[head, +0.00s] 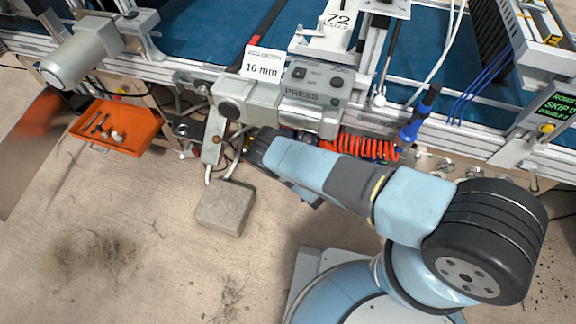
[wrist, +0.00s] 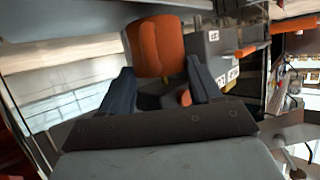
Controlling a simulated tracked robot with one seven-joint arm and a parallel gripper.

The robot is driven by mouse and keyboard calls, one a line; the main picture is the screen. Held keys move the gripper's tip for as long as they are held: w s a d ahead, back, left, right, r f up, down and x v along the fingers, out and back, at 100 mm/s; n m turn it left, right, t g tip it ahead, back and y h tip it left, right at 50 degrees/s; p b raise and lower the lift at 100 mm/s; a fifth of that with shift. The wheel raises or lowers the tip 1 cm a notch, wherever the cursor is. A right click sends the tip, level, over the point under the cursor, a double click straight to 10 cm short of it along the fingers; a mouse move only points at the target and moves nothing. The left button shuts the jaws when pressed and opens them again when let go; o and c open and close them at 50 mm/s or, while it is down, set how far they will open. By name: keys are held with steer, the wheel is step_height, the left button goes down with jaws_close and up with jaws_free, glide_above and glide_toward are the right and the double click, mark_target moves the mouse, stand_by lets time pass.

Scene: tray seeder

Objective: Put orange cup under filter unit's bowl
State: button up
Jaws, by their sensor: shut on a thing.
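The orange cup (wrist: 155,45) shows in the wrist view, upper middle, between the two dark fingers of my gripper (wrist: 158,76). My gripper is shut on it, and the cup appears tilted in this view. In the head view my gripper end (head: 263,147) reaches in under the front edge of the machine, below the press unit; its fingers and the cup are hidden there. I cannot make out the filter unit or its bowl for certain in either view.
A dark grey box with white labels (wrist: 214,48) stands close right of the cup. The press unit (head: 308,98), a hanging grey box (head: 214,135) and a coiled orange hose (head: 358,146) surround my arm. A grey block (head: 225,207) and an orange tool tray (head: 117,127) lie left.

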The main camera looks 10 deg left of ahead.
steer(key=w+a, duration=0.2)
steer(key=w, duration=0.1)
steer(key=shift+a, duration=0.2)
steer(key=shift+w+a+f, duration=0.1)
steer(key=shift+a+f, duration=0.05)
steer(key=shift+f, duration=0.15)
steer(key=o, duration=0.8)
steer(key=shift+f, duration=0.1)
steer(key=v, duration=1.2)
